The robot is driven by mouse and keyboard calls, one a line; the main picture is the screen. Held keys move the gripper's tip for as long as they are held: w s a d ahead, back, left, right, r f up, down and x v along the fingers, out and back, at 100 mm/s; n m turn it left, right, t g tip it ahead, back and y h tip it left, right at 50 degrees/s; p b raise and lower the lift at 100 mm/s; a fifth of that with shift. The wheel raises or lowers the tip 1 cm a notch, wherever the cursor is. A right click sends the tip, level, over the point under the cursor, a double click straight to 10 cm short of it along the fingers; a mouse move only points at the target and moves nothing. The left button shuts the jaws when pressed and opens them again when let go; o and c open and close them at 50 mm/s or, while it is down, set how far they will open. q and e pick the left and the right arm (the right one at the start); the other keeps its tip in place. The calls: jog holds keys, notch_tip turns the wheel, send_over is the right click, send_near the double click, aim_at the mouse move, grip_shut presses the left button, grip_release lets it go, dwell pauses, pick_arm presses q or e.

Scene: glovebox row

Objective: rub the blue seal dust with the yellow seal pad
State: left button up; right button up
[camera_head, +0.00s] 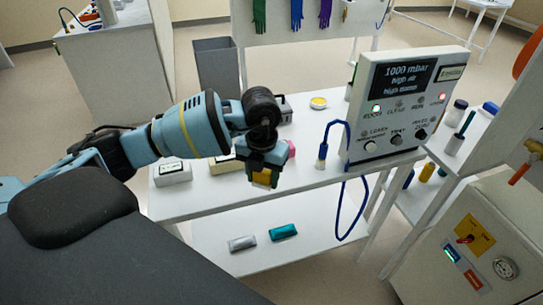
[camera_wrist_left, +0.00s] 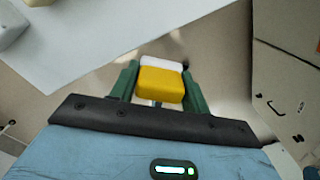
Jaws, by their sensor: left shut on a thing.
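My left gripper (camera_head: 264,177) hangs just off the front edge of the white table, fingers pointing down. It is shut on the yellow seal pad, which shows as a small yellow patch between the fingers. In the left wrist view the yellow seal pad (camera_wrist_left: 161,86) sits between the green fingers of the gripper (camera_wrist_left: 160,82), with a white part behind it. I cannot pick out any blue seal dust in either view. My right gripper is not in view.
The white table (camera_head: 215,206) carries white boxes (camera_head: 172,173), a yellow-topped round dish (camera_head: 318,103), a pink block (camera_head: 291,149) and a control panel (camera_head: 400,95) with a blue cable. A grey packet (camera_head: 242,243) and teal packet (camera_head: 283,232) lie on the lower shelf.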

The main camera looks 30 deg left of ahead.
pick_arm(q)
jog(key=m, duration=0.1)
jog(key=s+f+m, duration=0.1)
jog(key=s+m, duration=0.1)
jog(key=m, duration=0.1)
jog(key=shift+s+d+f, duration=0.2)
jog(key=shift+d+f, duration=0.05)
jog(key=shift+d, duration=0.15)
jog(key=s+d+f+m, duration=0.3)
jog(key=s+f+m, duration=0.2)
jog(key=m, duration=1.2)
jog(key=s+d+f+m, duration=0.3)
jog(key=s+m, duration=0.3)
jog(key=m, duration=1.1)
jog(key=shift+s+d+f+p, duration=0.2)
jog(key=shift+f+p, duration=0.25)
jog(key=shift+f, duration=0.45)
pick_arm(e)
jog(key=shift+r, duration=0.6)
pick_arm(q)
jog(key=shift+d, duration=0.1)
